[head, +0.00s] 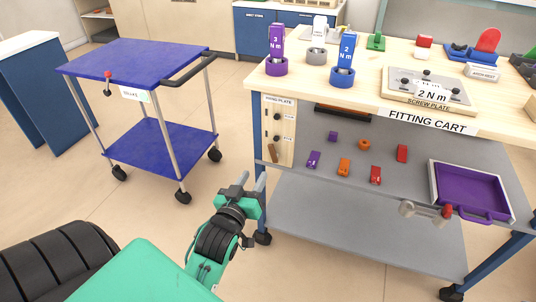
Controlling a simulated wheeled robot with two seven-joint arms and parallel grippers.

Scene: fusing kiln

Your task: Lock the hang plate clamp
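The hang plate (287,151) is a narrow cream panel on the left front of the fitting cart, with a label at its top. Two dark knobs with small tags sit on it. A small brown lever (272,151), perhaps its clamp, stands slightly tilted near the panel's bottom left; whether it is locked cannot be told. My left gripper (252,180) is below and left of the panel, apart from it. Its two grey fingers are spread with nothing seen between them. My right gripper is out of view.
The fitting cart (365,222) holds purple and blue torque tools, a screw plate (400,97) and several small coloured parts. A purple tray (468,190) and a red-knobbed handle (427,210) are at its right. A blue cart (130,60) stands left; floor between is clear.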

